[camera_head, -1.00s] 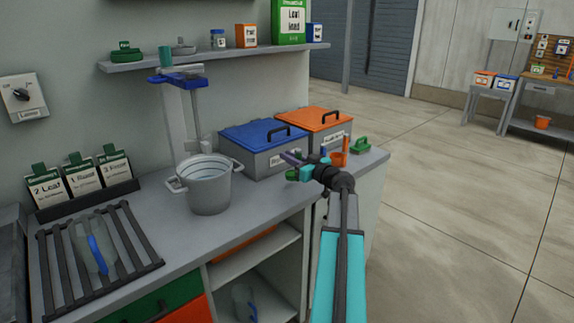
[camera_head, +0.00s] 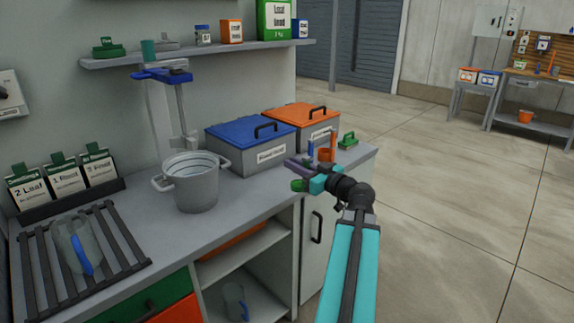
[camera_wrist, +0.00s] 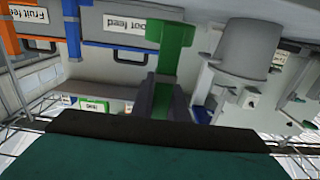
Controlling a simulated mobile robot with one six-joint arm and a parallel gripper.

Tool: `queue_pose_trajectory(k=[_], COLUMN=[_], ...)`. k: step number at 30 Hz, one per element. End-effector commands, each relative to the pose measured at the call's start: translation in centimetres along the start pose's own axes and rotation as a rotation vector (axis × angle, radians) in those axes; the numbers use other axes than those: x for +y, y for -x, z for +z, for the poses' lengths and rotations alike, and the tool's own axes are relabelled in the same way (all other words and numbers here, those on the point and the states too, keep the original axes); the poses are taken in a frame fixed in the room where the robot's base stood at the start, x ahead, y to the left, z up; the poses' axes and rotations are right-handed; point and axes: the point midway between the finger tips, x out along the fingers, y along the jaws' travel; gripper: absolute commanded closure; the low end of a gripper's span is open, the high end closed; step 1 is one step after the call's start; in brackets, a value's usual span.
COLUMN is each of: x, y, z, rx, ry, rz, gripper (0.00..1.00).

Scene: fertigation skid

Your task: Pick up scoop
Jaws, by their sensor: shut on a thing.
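My gripper (camera_head: 303,172) is shut on a green scoop (camera_head: 298,185). It holds the scoop in front of the bins, near the counter's front edge. In the wrist view the green scoop (camera_wrist: 172,45) sits between the dark fingers and sticks out ahead of them. The fingers hide part of its handle. It looks clear of the counter, though the small gap is hard to judge. A blue upright piece (camera_head: 311,148) and an orange one (camera_head: 325,150) stand behind my gripper by the bins.
Bins with a blue lid (camera_head: 250,131) and an orange lid (camera_head: 302,115) stand at the back, both closed. A grey bucket (camera_head: 195,190) is left of them. A rack (camera_head: 122,240) carries a clear jug (camera_head: 75,245). A green piece (camera_head: 347,140) lies at the counter's right end.

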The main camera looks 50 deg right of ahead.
Motion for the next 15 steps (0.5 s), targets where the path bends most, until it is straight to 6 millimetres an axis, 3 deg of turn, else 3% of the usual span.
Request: queue_pose_trajectory(k=[15], x=[-0.6], y=[1.9], z=[0.1], rx=[0.000], ry=[0.000], rz=[-0.001], gripper=[1.00])
